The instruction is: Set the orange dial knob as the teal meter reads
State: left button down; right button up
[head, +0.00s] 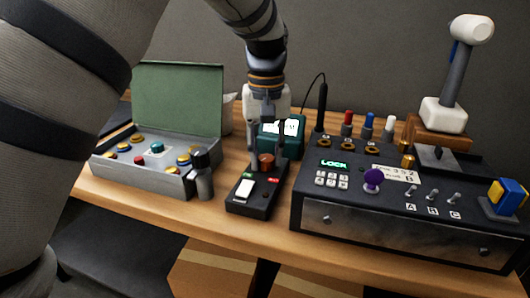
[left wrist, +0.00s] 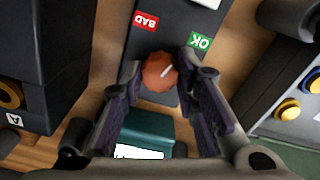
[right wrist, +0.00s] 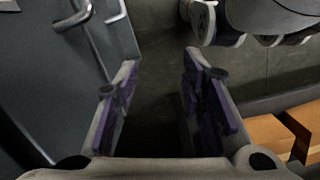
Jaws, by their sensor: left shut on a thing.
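The orange dial knob (head: 266,161) sits on a small black box (head: 240,205) with a white switch. My left gripper (head: 265,150) reaches down from above and is shut on the knob, a finger on each side. The teal meter (head: 297,140) stands just behind; its white screen is too small to read. My right gripper (right wrist: 160,75) is open and empty.

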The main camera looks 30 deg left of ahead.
aim_at(266, 157)
pick_arm(q)
jog(key=m, duration=0.4)
jog(key=shift+m, duration=0.7)
jog(key=c, duration=1.2)
grip_release()
jog(key=shift+c, duration=0.2)
notch_tip(266, 157, up, 12)
